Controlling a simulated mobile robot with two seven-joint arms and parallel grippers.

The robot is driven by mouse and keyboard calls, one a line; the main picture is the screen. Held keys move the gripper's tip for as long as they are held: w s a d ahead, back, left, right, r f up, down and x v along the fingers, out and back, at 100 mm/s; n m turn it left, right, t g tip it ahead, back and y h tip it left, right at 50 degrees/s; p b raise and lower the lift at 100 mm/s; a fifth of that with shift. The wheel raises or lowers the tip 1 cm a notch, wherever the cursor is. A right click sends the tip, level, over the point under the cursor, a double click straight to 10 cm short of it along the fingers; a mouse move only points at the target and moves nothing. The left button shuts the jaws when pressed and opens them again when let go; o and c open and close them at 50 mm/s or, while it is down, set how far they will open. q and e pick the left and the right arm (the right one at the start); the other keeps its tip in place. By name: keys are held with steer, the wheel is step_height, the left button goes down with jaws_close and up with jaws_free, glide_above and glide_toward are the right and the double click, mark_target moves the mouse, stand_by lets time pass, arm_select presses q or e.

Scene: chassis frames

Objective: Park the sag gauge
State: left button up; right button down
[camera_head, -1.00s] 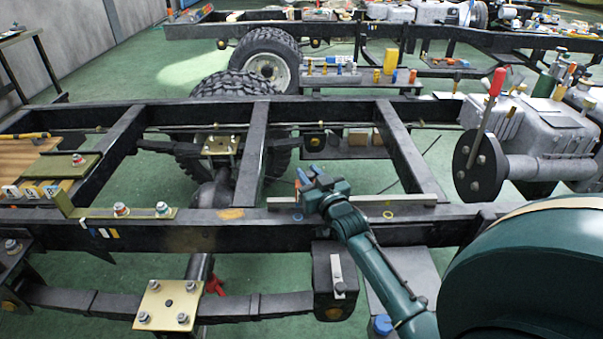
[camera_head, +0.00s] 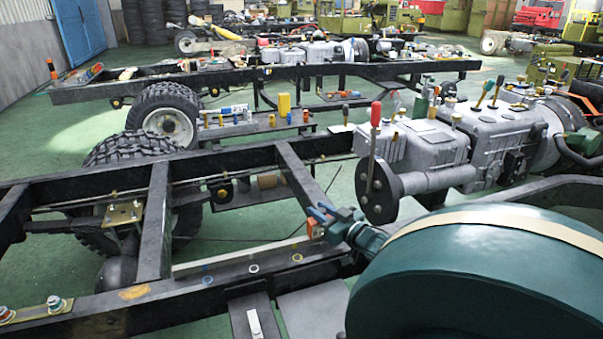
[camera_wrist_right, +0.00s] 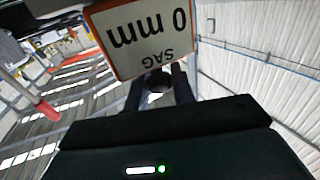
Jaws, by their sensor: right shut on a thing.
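The sag gauge (camera_wrist_right: 148,38) fills the top of the right wrist view. It is an orange-edged plate with a pale face that reads "SAG 0 mm" upside down. My right gripper (camera_wrist_right: 160,82) is shut on it, with two dark fingers beneath the plate. In the head view my right gripper (camera_head: 325,222) is above the near frame rail (camera_head: 215,276), at its right part. A small orange part (camera_head: 316,229) of the gauge shows at the fingertips; the rest is hidden. My left gripper is not in view.
Blue, white and yellow rings (camera_head: 253,268) lie on the near rail, beside a long pale bar (camera_head: 240,255). A grey engine and gearbox (camera_head: 430,145) with a red-handled lever (camera_head: 375,120) stand right behind the gripper. A bench (camera_head: 255,130) carries small coloured items.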

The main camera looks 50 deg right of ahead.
steer(key=shift+s+d, duration=0.4)
steer(key=shift+d, duration=0.3)
steer(key=c, duration=1.3)
jaws_free()
steer(key=shift+o, duration=0.2)
steer(key=shift+s, duration=0.1)
steer(key=s+a+p, duration=0.1)
steer(key=s+a, duration=0.1)
steer(key=s, duration=1)
steer(key=shift+s+p, duration=0.35)
steer(key=shift+s, duration=0.05)
steer(key=shift+a, duration=0.1)
